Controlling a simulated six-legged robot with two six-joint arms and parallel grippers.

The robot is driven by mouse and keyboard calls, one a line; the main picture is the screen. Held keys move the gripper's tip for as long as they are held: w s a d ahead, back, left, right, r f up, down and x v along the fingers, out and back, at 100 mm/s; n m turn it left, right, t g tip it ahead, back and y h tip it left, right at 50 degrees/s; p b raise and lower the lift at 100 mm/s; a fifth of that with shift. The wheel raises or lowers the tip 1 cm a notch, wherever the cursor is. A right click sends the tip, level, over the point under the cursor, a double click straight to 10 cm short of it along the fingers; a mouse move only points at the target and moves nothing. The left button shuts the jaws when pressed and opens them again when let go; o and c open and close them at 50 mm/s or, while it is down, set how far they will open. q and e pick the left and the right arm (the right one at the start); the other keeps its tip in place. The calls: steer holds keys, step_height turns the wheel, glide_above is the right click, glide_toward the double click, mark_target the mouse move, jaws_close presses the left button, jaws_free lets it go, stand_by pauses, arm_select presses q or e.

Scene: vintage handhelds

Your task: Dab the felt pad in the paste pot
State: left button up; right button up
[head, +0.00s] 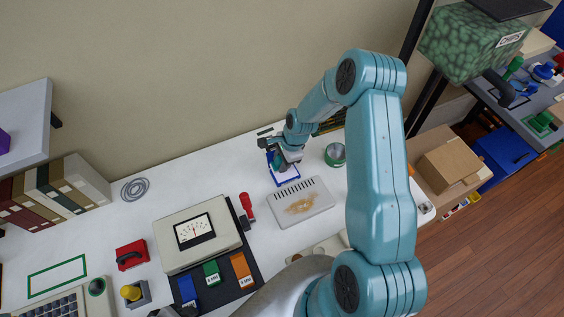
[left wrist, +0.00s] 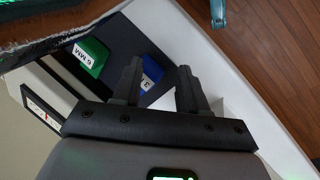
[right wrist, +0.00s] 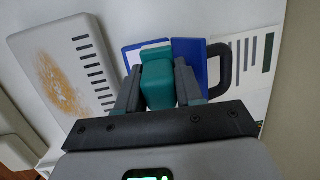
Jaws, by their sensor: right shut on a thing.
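My right gripper (head: 289,158) is shut on a teal-green block (right wrist: 158,82), which looks like the handle of the felt pad. The pad's working face is hidden. It is over or close to a blue-outlined square (head: 287,178) on the white bench; I cannot tell if it touches. A green round pot with a grey top (head: 335,155), likely the paste pot, stands apart to the right of the gripper. My left gripper (left wrist: 160,85) is open and empty above the bench near the dark mat.
A grey slotted case (head: 300,203) with a tan stain lies in front of the right gripper. A cream meter (head: 197,234), a red-handled tool (head: 246,208) and coloured blocks (head: 241,270) on a dark mat stand left of it. Binders (head: 55,190) line the wall.

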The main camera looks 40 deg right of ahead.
mark_target(279, 157)
arm_select(q)
steer(key=shift+s+r+p, duration=0.2)
steer(key=shift+r+p, duration=0.55)
steer(key=shift+r, duration=0.35)
arm_select(e)
steer(key=v, duration=0.3)
steer(key=shift+w+a+r, duration=0.15)
steer(key=shift+a, duration=0.15)
arm_select(q)
steer(key=shift+w+r+p, duration=0.15)
steer(key=shift+r+p, duration=0.4)
arm_select(e)
step_height(279, 157, up, 2)
steer(key=shift+w+r, duration=0.1)
steer(key=shift+w, duration=0.05)
arm_select(q)
steer(key=shift+r, duration=0.1)
arm_select(e)
steer(key=shift+r, duration=0.3)
steer(key=shift+f, duration=0.1)
